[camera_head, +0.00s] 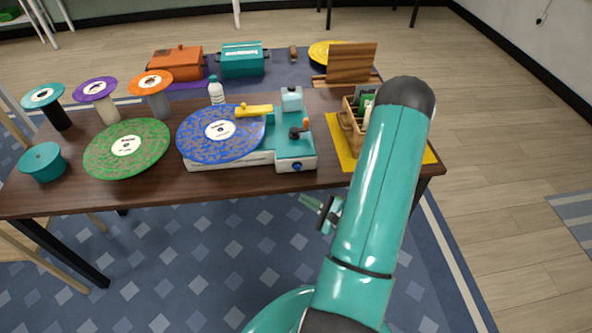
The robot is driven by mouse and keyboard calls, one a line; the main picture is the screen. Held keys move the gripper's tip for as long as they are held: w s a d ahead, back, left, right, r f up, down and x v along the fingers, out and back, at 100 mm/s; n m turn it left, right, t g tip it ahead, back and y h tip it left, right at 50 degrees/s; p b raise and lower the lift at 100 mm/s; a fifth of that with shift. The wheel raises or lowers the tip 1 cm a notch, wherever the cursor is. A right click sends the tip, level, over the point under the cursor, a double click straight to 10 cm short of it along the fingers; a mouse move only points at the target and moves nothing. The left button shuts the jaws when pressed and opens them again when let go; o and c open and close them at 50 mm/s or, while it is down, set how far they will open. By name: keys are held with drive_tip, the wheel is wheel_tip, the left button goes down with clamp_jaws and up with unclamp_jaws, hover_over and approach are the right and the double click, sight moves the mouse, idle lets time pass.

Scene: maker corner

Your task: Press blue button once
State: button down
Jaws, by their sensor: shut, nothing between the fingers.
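The blue button (297,167) is a small round knob on the front face of a white and teal turntable machine (225,161). The machine stands near the table's front edge, with a blue patterned disc (222,134) on top. My gripper (307,201) is below and slightly right of the button in the picture, in front of the table edge. Its tip points up and left, apart from the button. The fingers are small in view and look shut and empty. My teal arm hides part of the table's right end.
A green disc (127,147) and a teal round container (43,161) are left of the machine. A wooden rack (349,132) on a yellow mat (343,151) is right of it. Discs on stands, an orange box (176,62) and a teal box (243,58) are farther back. Floor in front is free.

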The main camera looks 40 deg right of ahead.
sight(303, 186)
drive_tip(key=shift+w+d, duration=0.8)
drive_tip(key=shift+w, duration=0.45)
drive_tip(key=shift+w+d, duration=0.8)
drive_tip(key=shift+w, duration=0.4)
drive_tip(key=shift+w+d, duration=0.8)
drive_tip(key=shift+w, duration=0.45)
drive_tip(key=shift+w+d, duration=0.25)
drive_tip(key=shift+w, duration=0.1)
drive_tip(key=shift+w+d, duration=0.25)
drive_tip(key=shift+w, duration=0.2)
drive_tip(key=shift+s, duration=0.1)
idle(0.3)
drive_tip(key=shift+s+a, duration=0.5)
drive_tip(key=shift+s, duration=0.2)
drive_tip(key=shift+s, duration=0.1)
drive_tip(key=shift+s+a, duration=0.7)
drive_tip(key=shift+s, duration=0.3)
drive_tip(key=shift+s+a, duration=0.7)
drive_tip(key=shift+s, duration=0.25)
